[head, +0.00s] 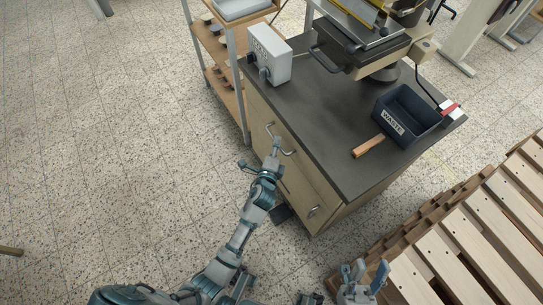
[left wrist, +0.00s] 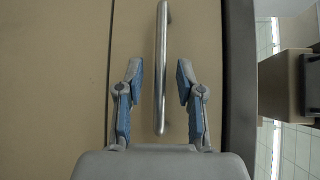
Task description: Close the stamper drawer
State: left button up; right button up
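The stamper (head: 372,42) stands on the dark top of a wooden cabinet (head: 335,212), with a dark loop handle (head: 326,58) facing left. The cabinet front has metal bar handles; the upper one (head: 281,139) is beside my left gripper (head: 268,158), and a lower one (head: 313,211) is farther right. In the left wrist view the upper handle (left wrist: 162,60) lies between the spread fingers of my left gripper (left wrist: 159,75), with gaps on both sides. The drawer front (left wrist: 135,30) looks closed or nearly so; I cannot tell exactly. My right gripper (head: 363,270) is open and empty at the bottom.
A grey control box (head: 268,55), a WASTE bin (head: 405,114) and a wooden block (head: 368,146) are on the cabinet top. A shelf rack (head: 228,60) stands behind left. Wooden pallets (head: 480,235) fill the lower right.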

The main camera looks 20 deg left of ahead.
pick_arm(q)
jog(key=s+r, duration=0.1)
jog(key=s, duration=0.8)
jog(key=shift+s+d, duration=0.2)
jog(key=shift+d, duration=0.15)
jog(key=shift+r, duration=0.1)
